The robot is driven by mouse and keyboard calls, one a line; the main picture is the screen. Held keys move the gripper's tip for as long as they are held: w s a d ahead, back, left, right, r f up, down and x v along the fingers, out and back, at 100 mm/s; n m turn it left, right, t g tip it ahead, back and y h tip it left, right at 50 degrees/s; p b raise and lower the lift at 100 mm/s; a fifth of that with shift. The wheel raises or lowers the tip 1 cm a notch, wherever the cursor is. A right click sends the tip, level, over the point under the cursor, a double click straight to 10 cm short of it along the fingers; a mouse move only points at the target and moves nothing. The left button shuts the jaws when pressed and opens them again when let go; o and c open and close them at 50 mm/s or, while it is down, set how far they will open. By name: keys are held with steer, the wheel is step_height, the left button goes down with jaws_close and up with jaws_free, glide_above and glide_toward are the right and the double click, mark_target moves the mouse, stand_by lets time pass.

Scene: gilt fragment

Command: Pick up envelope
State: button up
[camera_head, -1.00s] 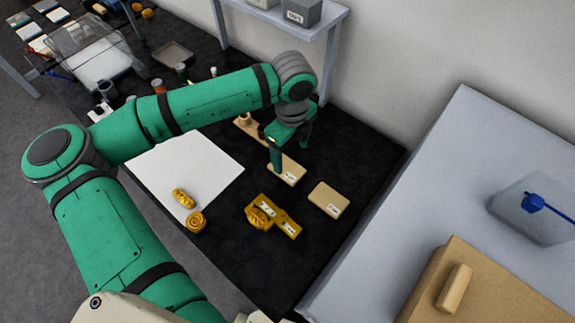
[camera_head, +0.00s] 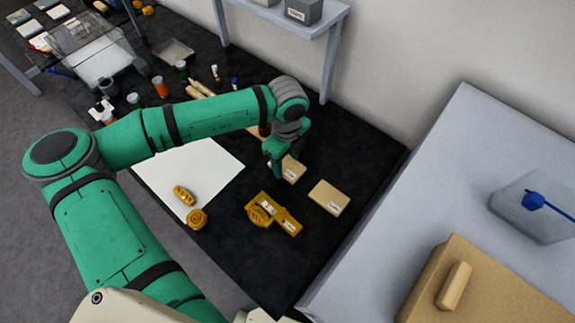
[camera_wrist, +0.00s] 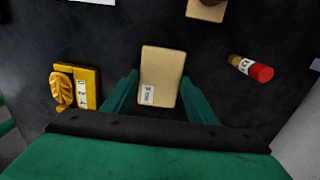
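A tan envelope-like packet (camera_head: 293,168) with a small white label lies on the black table, partly hidden by my gripper in the head view. In the wrist view the packet (camera_wrist: 162,70) sits between the two green fingers, with its label at the lower left. My gripper (camera_wrist: 159,80) is open, with one finger beside each long side of the packet. Contact cannot be told. In the head view my gripper (camera_head: 276,168) is low over the packet. A second tan packet (camera_head: 329,197) lies to its right.
Gold ornate pieces with labels (camera_head: 273,213) lie below the packet, and they show at left in the wrist view (camera_wrist: 76,88). A red-capped tube (camera_wrist: 252,68) lies to the right there. A white sheet (camera_head: 190,175) holds two gold pieces. A grey shelf (camera_head: 330,55) stands behind.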

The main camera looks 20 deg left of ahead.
mark_target(286, 167)
steer(key=shift+w, duration=0.1)
steer(key=c, duration=0.4)
steer(key=shift+c, duration=0.2)
steer(key=shift+r, duration=0.55)
steer(key=r, duration=0.2)
steer(key=shift+s+r, duration=0.3)
steer(key=s+r, duration=0.9)
steer(key=s, duration=0.4)
steer(key=shift+s+a+r, duration=0.15)
steer(key=shift+s+a, duration=0.15)
steer(key=shift+a, duration=0.1)
